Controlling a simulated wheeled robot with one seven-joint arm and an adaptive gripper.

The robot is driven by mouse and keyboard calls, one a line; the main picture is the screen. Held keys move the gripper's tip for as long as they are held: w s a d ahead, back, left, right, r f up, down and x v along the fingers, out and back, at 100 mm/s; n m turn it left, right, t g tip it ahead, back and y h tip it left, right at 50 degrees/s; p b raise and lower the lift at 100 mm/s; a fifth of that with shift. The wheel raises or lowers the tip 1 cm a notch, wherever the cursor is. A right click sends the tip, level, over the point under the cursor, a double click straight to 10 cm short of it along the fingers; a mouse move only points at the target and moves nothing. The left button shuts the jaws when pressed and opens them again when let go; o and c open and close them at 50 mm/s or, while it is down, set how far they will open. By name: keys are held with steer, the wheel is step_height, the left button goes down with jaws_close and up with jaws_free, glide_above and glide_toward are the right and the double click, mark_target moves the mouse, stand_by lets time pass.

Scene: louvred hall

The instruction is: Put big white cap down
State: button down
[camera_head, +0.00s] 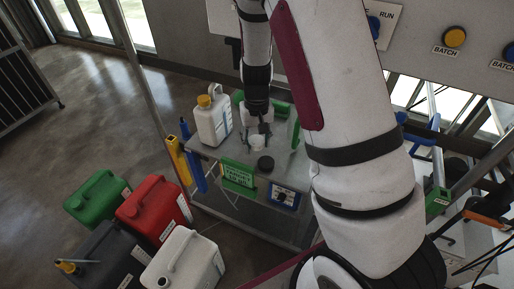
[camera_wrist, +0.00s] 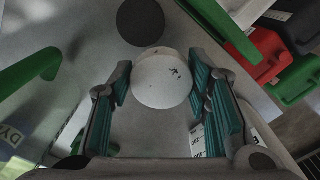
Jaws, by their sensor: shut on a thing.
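The big white cap (camera_wrist: 161,82) is round and pale and sits between the teal finger pads of my gripper (camera_wrist: 162,85) in the wrist view. My gripper is shut on it. In the head view my gripper (camera_head: 264,130) points down over the grey table (camera_head: 225,160), with the white cap (camera_head: 257,142) at its tips. I cannot tell whether the cap touches the table top. A round black cap (camera_head: 265,163) lies on the table just in front of it; it also shows in the wrist view (camera_wrist: 140,22), just beyond the white cap.
A white jug with a yellow cap (camera_head: 212,118) stands on the table's left. Another pale container is partly hidden behind my gripper. Green (camera_head: 97,198), red (camera_head: 152,208), black and white jugs stand on the floor.

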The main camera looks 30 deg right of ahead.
mark_target(257, 158)
steer(key=shift+f, duration=1.6)
steer(key=shift+f, duration=0.15)
steer(key=shift+f, duration=0.35)
steer(key=shift+f, duration=0.1)
steer(key=c, duration=0.9)
jaws_free()
steer(key=shift+o, duration=0.2)
